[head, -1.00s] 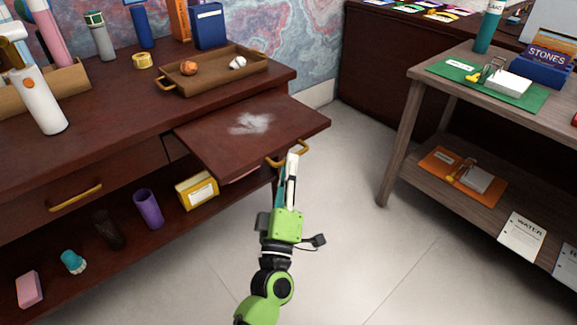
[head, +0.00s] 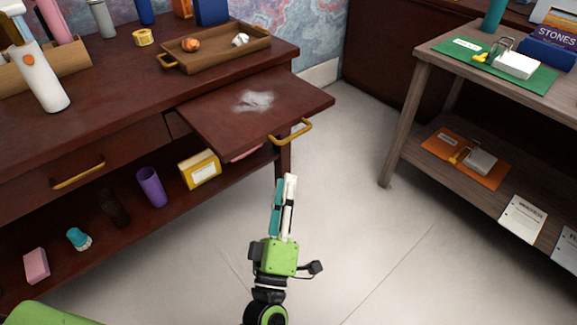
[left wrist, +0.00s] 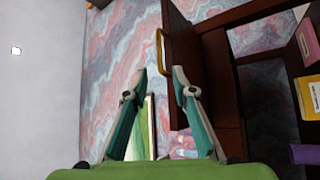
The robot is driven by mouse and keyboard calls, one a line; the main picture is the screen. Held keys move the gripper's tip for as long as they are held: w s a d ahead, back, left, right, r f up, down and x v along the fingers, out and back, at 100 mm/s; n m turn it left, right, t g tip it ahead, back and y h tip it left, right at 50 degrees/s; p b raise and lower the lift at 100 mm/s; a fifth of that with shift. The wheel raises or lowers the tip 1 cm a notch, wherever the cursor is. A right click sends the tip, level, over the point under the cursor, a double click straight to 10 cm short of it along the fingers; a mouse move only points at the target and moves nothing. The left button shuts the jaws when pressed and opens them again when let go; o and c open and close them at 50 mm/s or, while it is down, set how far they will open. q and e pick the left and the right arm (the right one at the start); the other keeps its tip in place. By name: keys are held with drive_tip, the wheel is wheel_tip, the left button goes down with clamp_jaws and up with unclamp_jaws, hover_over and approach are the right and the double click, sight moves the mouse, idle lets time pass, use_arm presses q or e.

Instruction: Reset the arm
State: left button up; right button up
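My left gripper (head: 284,182) points up the picture in the head view, over the floor in front of the pulled-out desk drawer (head: 215,120). It is clear of the drawer's gold handle (head: 291,132). In the left wrist view the fingertips (left wrist: 160,74) stand apart with nothing between them, so it is open and empty. The drawer and its handle (left wrist: 160,50) show beyond the fingers there, turned sideways. My right gripper is in neither view.
The drawer top bears a white powdery patch (head: 253,100). A wooden tray (head: 213,59) sits on the desk (head: 120,95). A side table (head: 432,90) with a lower shelf stands at right. The floor (head: 345,215) between is bare.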

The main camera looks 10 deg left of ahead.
use_arm(q)
drive_tip(key=shift+v, duration=0.85)
